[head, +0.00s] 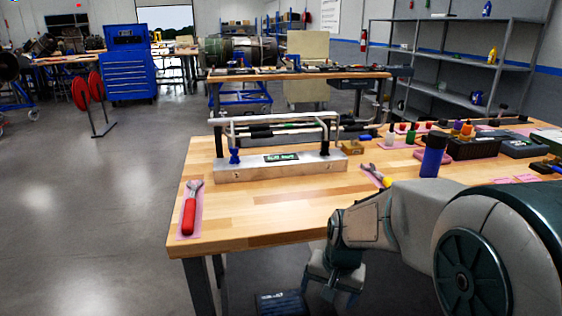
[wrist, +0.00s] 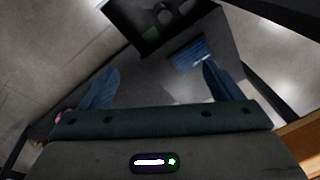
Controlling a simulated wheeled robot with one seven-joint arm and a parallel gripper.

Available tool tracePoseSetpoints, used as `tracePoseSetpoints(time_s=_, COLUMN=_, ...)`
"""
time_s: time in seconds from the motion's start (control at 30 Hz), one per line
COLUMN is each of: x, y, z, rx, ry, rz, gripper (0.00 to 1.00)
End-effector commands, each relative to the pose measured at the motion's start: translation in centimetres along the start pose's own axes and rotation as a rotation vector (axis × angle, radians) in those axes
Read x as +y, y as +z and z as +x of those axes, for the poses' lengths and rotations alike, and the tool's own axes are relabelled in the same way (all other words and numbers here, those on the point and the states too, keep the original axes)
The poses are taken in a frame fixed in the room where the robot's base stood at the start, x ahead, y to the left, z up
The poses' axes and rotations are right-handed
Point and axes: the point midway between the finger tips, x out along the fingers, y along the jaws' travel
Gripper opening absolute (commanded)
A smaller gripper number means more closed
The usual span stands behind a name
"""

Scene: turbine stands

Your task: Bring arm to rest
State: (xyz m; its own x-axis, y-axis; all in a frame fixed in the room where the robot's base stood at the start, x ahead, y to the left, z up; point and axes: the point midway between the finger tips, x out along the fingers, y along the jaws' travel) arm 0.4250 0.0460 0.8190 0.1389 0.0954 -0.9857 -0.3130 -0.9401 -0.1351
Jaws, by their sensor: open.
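My arm (head: 395,215) is bent down at the lower right in the head view. Its end hangs in front of the near edge of the wooden workbench (head: 250,238), below the top. In the wrist view my gripper (wrist: 160,85) is open, with its two blue fingers wide apart and nothing between them. Below the fingers the wrist view shows grey floor and a dark box-like object with a blue label (wrist: 190,52).
On the bench are a red-handled wrench (head: 189,212), a metal fixture (head: 280,166), a blue bottle (head: 432,158) and several small tools. The bench's edge and leg are close to my arm. Open floor (head: 90,220) lies left. A blue tool cabinet (head: 128,72) stands farther back.

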Motion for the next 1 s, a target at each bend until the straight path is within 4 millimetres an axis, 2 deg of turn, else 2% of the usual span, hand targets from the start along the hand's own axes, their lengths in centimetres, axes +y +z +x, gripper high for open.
tracePoseSetpoints(time_s=0.03, x=0.3, y=0.6, z=-4.1, rx=0.017, ry=-0.002, rz=-0.029, gripper=0.85)
tracePoseSetpoints(time_s=0.1, x=1.0, y=1.6, z=-7.4, rx=0.032, ry=0.001, rz=-0.072, gripper=0.85)
tracePoseSetpoints(time_s=0.3, x=3.1, y=4.8, z=-15.8, rx=0.08, ry=0.026, rz=-0.195, gripper=0.85)
tracePoseSetpoints(time_s=0.4, x=4.1, y=6.4, z=-18.8, rx=0.099, ry=0.044, rz=-0.246, gripper=0.85)
tracePoseSetpoints(time_s=0.5, x=4.8, y=7.6, z=-20.9, rx=0.113, ry=0.06, rz=-0.284, gripper=0.85)
tracePoseSetpoints(time_s=0.6, x=5.3, y=8.3, z=-21.9, rx=0.121, ry=0.072, rz=-0.309, gripper=0.85)
tracePoseSetpoints(time_s=0.83, x=5.7, y=8.8, z=-22.1, rx=0.123, ry=0.079, rz=-0.324, gripper=0.85)
tracePoseSetpoints(time_s=0.87, x=5.7, y=8.8, z=-22.1, rx=0.123, ry=0.079, rz=-0.323, gripper=0.83)
tracePoseSetpoints(time_s=1.0, x=5.6, y=8.8, z=-22.1, rx=0.124, ry=0.079, rz=-0.323, gripper=0.44)
